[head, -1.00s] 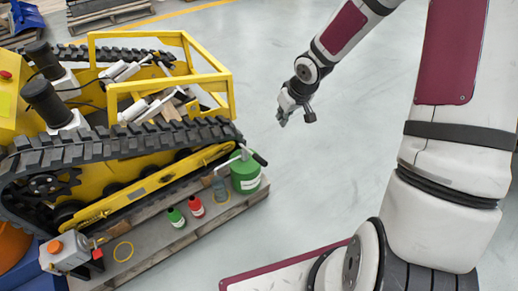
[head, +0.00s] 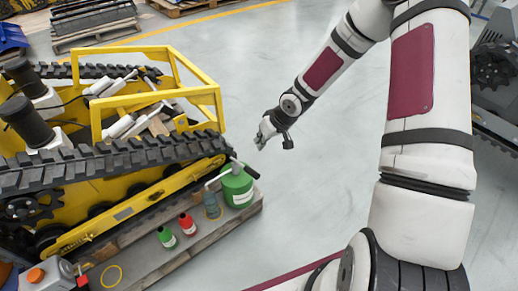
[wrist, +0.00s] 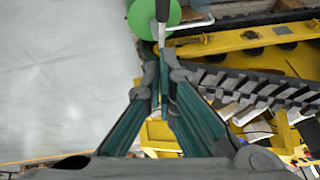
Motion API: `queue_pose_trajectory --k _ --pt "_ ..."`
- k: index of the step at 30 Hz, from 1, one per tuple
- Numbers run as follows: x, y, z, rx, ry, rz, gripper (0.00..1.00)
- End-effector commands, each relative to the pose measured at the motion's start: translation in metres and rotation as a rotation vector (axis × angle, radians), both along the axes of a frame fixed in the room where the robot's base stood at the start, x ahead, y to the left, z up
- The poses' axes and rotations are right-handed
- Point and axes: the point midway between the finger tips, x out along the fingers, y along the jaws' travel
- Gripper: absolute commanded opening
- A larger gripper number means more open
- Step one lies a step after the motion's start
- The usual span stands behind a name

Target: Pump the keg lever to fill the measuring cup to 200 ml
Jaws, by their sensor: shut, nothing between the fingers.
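The green keg (head: 237,188) stands on the right end of the wooden pallet in the head view. Its lever (head: 245,168) has a black grip and sticks out to the upper right. The grey, see-through measuring cup (head: 212,206) stands just left of the keg, below a pale spout; its fill level is too small to read. My gripper (head: 261,142) is shut and empty, above and to the right of the keg, apart from the lever in this view. In the wrist view my gripper (wrist: 160,108) points toward the green keg (wrist: 145,15) and the lever's black grip (wrist: 162,10) at the top.
A yellow tracked carrier (head: 130,190) stands along the pallet (head: 225,230), close behind the keg. The grey floor right of the pallet is clear.

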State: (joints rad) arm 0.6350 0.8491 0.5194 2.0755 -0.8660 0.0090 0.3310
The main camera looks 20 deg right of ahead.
Motion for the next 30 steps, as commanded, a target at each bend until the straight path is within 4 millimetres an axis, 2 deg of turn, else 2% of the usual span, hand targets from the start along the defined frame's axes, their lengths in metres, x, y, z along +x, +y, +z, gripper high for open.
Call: queue_pose_trajectory --k 1,13,15,21,30 --pt "0.003 0.003 -0.011 -0.001 0.001 0.003 0.00" --pt "0.031 0.023 -0.081 -0.001 0.000 0.003 0.00" --pt "0.025 0.024 -0.091 -0.002 0.003 0.003 0.00" --pt "0.017 0.025 -0.109 -0.001 0.001 0.001 0.00" --pt "0.015 0.025 -0.112 -0.001 0.000 0.000 0.00"
